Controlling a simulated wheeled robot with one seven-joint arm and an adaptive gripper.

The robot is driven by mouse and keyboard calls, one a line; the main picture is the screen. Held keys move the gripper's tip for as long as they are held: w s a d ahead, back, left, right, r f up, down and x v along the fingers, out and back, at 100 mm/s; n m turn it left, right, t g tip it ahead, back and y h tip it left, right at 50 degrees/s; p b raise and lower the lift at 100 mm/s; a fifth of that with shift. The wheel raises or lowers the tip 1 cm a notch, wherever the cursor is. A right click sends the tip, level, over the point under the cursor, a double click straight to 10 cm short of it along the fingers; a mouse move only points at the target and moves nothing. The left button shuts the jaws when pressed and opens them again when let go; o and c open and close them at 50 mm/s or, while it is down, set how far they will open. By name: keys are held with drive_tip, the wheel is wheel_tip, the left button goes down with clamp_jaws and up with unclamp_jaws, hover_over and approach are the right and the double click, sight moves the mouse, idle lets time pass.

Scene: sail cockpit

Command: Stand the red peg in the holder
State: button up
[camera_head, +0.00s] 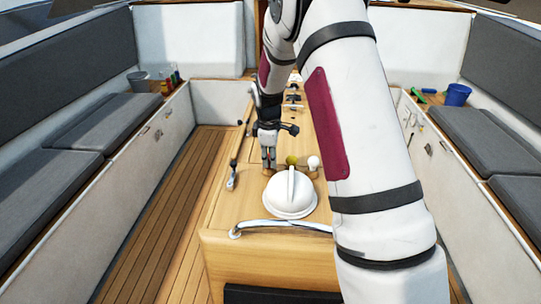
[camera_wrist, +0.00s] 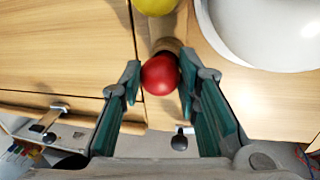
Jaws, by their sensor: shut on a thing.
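The red peg's round red head (camera_wrist: 160,75) sits between the two green-padded fingers of my gripper (camera_wrist: 158,82) in the wrist view. My gripper is shut on it. A brown wooden round part (camera_wrist: 169,46) shows just behind the red head; I cannot tell whether it is the peg's body or part of the holder. In the head view my gripper (camera_head: 268,158) points down over the wooden console, and its fingers hide the red peg. A yellow ball-shaped head (camera_head: 291,160) and a white one (camera_head: 313,162) stand to its right. The yellow one (camera_wrist: 155,4) also shows in the wrist view.
A white dome with a raised bar (camera_head: 290,195) stands close in front of my gripper. A metal rail (camera_head: 282,224) crosses the console's near end. A lever (camera_head: 232,175) is at its left edge. A blue cup (camera_head: 457,95) stands on the right bench.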

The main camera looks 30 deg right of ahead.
idle(0.4)
drive_tip(key=o, duration=1.1)
drive_tip(key=shift+o, duration=0.2)
drive_tip(key=o, duration=0.5)
drive_tip(key=shift+r+p, duration=0.55)
drive_tip(key=shift+r, duration=2.95)
